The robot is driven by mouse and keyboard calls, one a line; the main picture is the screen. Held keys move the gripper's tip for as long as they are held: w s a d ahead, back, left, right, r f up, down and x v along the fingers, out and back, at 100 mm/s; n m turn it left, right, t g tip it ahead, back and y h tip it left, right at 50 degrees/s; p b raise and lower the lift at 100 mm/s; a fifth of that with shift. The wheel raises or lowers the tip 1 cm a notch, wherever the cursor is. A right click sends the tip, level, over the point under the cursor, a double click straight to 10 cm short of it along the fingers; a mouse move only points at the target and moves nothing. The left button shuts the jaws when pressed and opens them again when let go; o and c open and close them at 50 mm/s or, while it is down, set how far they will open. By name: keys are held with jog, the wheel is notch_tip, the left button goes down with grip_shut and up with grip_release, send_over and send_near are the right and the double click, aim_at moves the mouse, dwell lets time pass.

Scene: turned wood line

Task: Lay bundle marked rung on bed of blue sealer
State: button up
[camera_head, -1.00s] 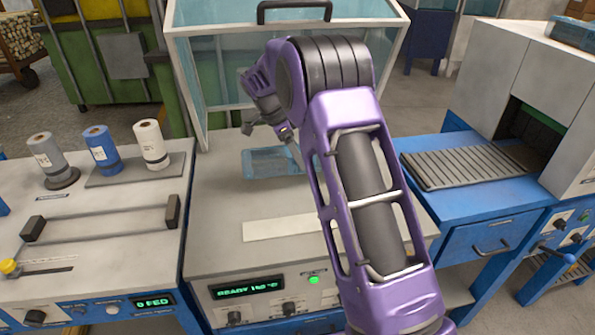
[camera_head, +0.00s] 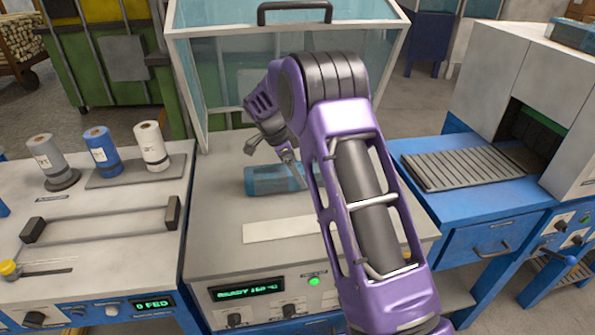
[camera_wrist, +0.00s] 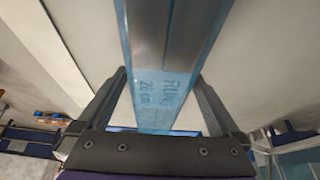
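The bundle (camera_head: 270,181) is a long pack in clear blue film over the grey bed (camera_head: 215,205) of the blue sealer. In the wrist view the bundle (camera_wrist: 165,50) runs between my fingers, with dark print reading like "RUNG" and "20 cm". My gripper (camera_wrist: 162,85) has a finger against each side of it and appears shut on it. In the head view my gripper (camera_head: 289,160) reaches down to the bundle, and my arm hides its right side. The bundle is at or just above the bed; I cannot tell whether it touches.
A pale strip (camera_head: 285,228) lies across the bed in front of the bundle. A clear-walled hood (camera_head: 290,80) stands behind. Rolls (camera_head: 101,150) stand on the left bench. A ribbed conveyor (camera_head: 465,168) is at the right. The sealer's display (camera_head: 248,290) reads READY.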

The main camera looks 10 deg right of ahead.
jog(key=shift+r, duration=0.25)
jog(key=v, duration=1.1)
jog(key=shift+a+r+p, duration=0.25)
jog(key=shift+r+p, duration=0.1)
